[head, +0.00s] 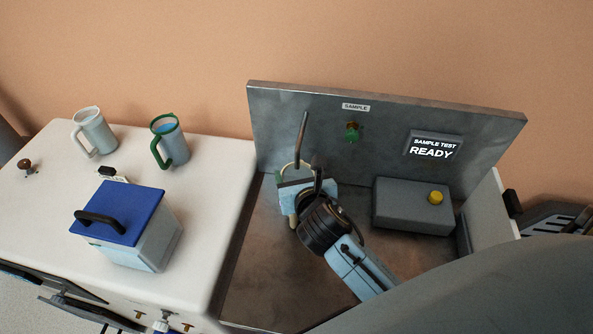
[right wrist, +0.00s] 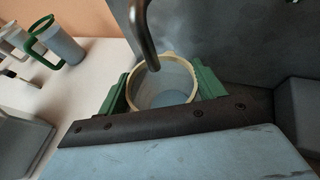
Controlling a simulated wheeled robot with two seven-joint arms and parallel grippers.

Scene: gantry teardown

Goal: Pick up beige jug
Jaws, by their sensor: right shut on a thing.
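The beige jug (right wrist: 166,88) is in the right wrist view, upright and open at the top, with a round beige rim and a pale inside. My right gripper (head: 306,188) is shut on it, with green finger parts on both sides of the jug in the right wrist view. In the head view the gripper hides most of the jug; only bits of its beige edge show. A curved metal spout (head: 301,140) comes down over the jug, and it also shows above the rim in the right wrist view (right wrist: 141,32). My left gripper is not in view.
A metal back panel (head: 300,105) carries a green knob (head: 352,132) and a lit "READY" display (head: 432,147). A grey box (head: 405,207) with a yellow button stands right. On the white counter (head: 215,185) are a white mug (head: 97,134), a green-handled mug (head: 172,145) and a blue-lidded box (head: 140,240).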

